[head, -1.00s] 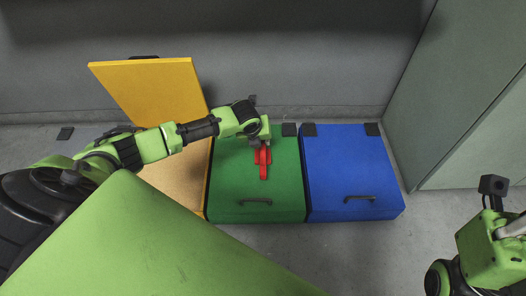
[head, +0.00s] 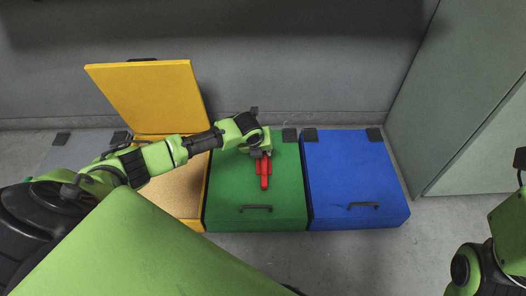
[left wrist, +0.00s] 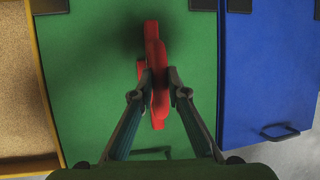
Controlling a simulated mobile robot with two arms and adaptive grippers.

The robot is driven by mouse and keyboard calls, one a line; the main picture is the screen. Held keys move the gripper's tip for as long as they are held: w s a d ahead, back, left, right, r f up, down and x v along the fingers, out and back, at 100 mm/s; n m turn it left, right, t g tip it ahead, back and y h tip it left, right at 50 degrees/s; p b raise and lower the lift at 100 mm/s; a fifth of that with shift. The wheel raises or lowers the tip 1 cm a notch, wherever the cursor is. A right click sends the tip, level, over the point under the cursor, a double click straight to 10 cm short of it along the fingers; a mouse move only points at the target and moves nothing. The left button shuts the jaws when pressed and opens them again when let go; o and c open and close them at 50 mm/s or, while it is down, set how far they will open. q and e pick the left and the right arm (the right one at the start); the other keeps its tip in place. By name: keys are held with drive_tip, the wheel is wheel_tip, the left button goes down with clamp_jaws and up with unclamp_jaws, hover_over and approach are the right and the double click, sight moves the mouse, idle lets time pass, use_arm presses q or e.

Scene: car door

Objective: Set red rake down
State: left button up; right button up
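The red rake (head: 264,172) is over the closed green lid (head: 285,190) in the head view, its long side pointing from the back of the lid toward the front. My left gripper (head: 262,154) is at its far end. In the left wrist view, the two fingers of the left gripper (left wrist: 160,78) close on the sides of the red rake (left wrist: 155,35). A soft shadow lies beside the rake on the green lid (left wrist: 90,80). I cannot tell whether the rake touches the lid. My right arm shows only partly at the right edge; its fingers are out of view.
A yellow box (head: 150,90) with its lid raised stands left of the green one. A closed blue box (head: 350,175) stands on the right. The green box has a dark handle (head: 256,208) near its front edge. A grey-green cabinet (head: 465,130) stands at the right.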

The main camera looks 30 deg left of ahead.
use_arm(q)
drive_tip(key=o, duration=0.4)
